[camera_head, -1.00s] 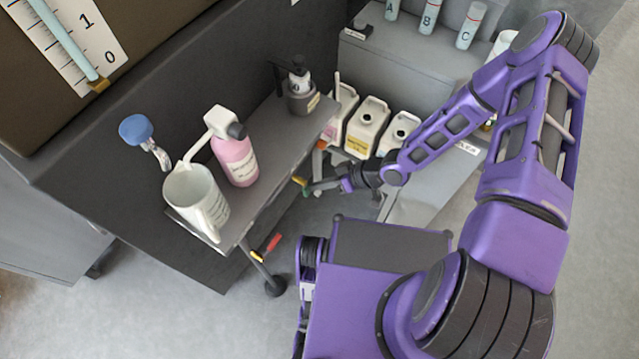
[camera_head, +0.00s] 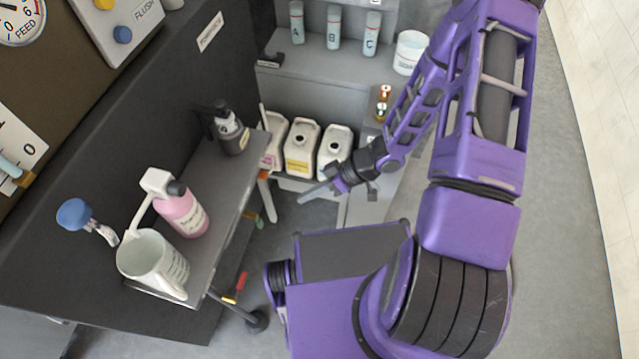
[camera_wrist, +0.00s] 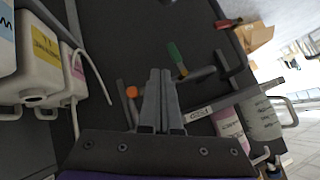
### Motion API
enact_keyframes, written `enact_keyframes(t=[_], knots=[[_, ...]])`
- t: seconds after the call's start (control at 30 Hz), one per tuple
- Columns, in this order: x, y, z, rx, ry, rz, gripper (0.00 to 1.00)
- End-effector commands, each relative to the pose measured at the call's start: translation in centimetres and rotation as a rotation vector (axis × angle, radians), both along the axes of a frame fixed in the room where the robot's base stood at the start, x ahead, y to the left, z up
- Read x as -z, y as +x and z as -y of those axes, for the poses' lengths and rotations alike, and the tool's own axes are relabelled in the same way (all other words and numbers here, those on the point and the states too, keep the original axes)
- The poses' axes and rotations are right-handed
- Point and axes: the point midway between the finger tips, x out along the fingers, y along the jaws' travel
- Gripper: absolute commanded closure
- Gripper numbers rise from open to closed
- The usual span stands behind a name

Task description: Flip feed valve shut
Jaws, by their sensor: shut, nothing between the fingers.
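My gripper (camera_head: 318,193) is shut and empty, held out in the gap to the right of the grey shelf. In the wrist view its closed fingers (camera_wrist: 160,72) point towards several coloured handles. A green handle (camera_wrist: 177,58) is just beyond the fingertips, and an orange end (camera_wrist: 131,92) is left of them. A red handle (camera_wrist: 222,24) is farther off; a red handle (camera_head: 241,281) also shows under the shelf's front end in the head view. I cannot read which handle is the feed valve. I see no clear contact with any handle.
The grey shelf (camera_head: 222,188) holds a white jug (camera_head: 150,258), a pink bottle (camera_head: 183,212) and a dark bottle (camera_head: 230,130). A blue knob (camera_head: 74,213) stands out left of the jug. White canisters (camera_head: 302,148) stand behind the gripper. Floor is clear at right.

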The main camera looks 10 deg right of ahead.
Motion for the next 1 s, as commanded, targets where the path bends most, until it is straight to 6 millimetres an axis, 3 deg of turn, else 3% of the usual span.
enact_keyframes(t=[0.1, 0.3, 0.9, 1.0], knots=[[-1.5, 0.0, 1.6, 0.0, -0.002, 0.002, 1.0], [-2.5, 0.0, 2.8, 0.0, 0.0, 0.0, 1.0], [-2.6, -0.1, 3.0, 0.0, 0.0, 0.0, 1.0], [-2.7, 0.8, 3.3, 0.021, -0.022, 0.011, 1.0]])
